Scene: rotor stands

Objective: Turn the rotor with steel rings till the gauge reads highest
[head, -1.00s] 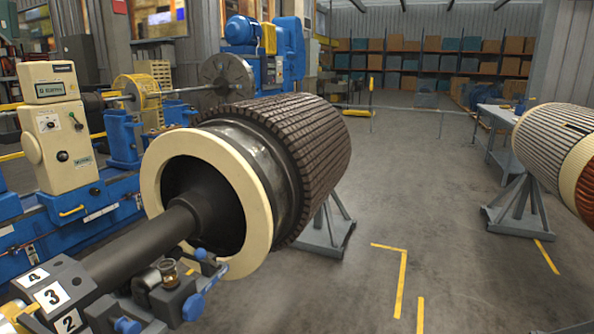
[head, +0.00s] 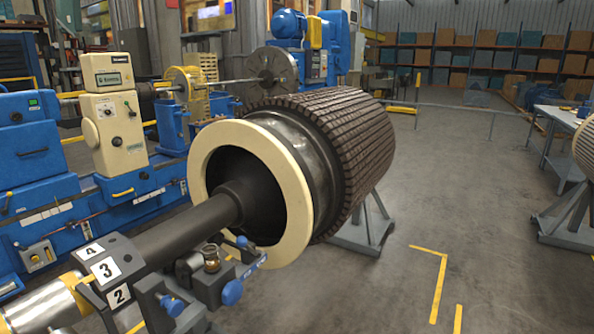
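A large rotor (head: 345,135) with a dark ridged body lies in the middle of the head view. A dark shiny metal band (head: 300,150) and a cream end ring (head: 207,165) sit at its near end. Its dark shaft (head: 185,225) runs to the lower left, through a block (head: 107,268) with plates numbered 4, 3 and 2. A small amber glass fitting (head: 212,256) and blue knobs (head: 232,292) sit by the shaft. I cannot make out a gauge reading. Neither of my grippers is in view.
A second rotor (head: 587,150) on a grey stand (head: 568,218) is cut off at the right edge. A blue lathe with a cream headstock (head: 112,115) stands at the left. Open floor with yellow lines (head: 439,285) lies to the right of the middle rotor.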

